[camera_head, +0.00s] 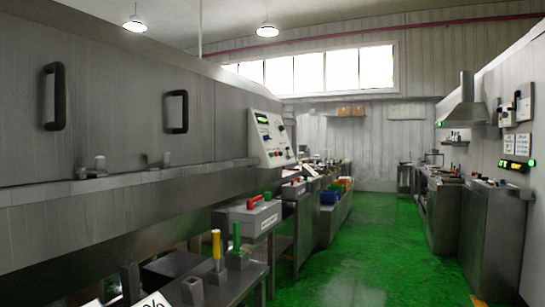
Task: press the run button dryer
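A large grey metal machine (115,115), which looks like the dryer, fills the left side, with two black handles (177,111) on its front. A light sloped control panel (281,132) sits at its far end. The buttons are too small to read, so I cannot tell which one is the run button. Neither of my grippers shows in the head view.
Below the machine, a low metal bench (238,278) carries yellow-handled and green-handled tools and a grey box (237,219) with a red handle. Further benches line the left side. A metal cabinet (490,235) and a hood (466,110) stand at right. The green floor (385,255) between is clear.

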